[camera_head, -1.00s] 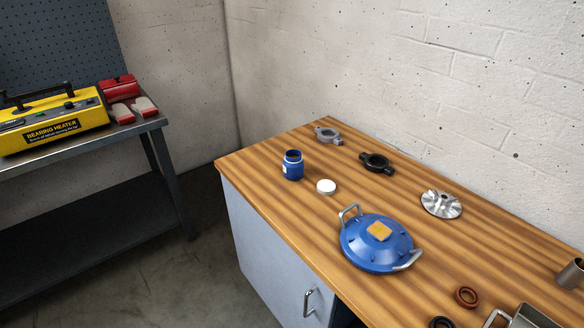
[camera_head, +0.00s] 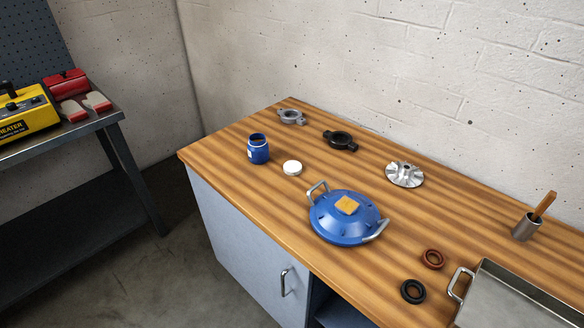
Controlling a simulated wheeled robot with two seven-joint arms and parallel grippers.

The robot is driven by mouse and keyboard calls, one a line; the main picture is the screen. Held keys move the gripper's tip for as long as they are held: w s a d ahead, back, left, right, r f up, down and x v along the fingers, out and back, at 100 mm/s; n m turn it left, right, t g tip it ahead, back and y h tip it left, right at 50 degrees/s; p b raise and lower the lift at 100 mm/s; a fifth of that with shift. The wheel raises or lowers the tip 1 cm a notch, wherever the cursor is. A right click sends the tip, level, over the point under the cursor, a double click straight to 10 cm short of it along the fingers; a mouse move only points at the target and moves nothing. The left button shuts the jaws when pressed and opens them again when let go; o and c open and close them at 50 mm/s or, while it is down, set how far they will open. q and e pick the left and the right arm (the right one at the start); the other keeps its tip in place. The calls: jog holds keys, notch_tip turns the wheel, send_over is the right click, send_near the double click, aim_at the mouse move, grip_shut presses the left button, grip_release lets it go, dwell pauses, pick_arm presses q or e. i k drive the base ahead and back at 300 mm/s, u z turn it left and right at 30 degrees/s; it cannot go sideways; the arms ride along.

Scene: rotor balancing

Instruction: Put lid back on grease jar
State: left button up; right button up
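The blue grease jar (camera_head: 258,150) stands upright and open near the far left part of the wooden bench. Its dark opening faces up. The white lid (camera_head: 292,168) lies flat on the bench just to the right of the jar, apart from it. Neither of my grippers shows in the head view.
The wooden bench (camera_head: 235,170) also holds a blue housing cover (camera_head: 336,228) with two handles, a grey clamp (camera_head: 291,117), a black clamp (camera_head: 340,141), a silver rotor (camera_head: 404,175), two rings, a metal tray (camera_head: 480,300) and a cup (camera_head: 526,228). A yellow bearing heater (camera_head: 25,115) sits on a side table.

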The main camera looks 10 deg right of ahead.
aim_at(258, 147)
jog(key=u, duration=1.5)
jog(key=i, duration=1.75)
jog(key=z, duration=2.85)
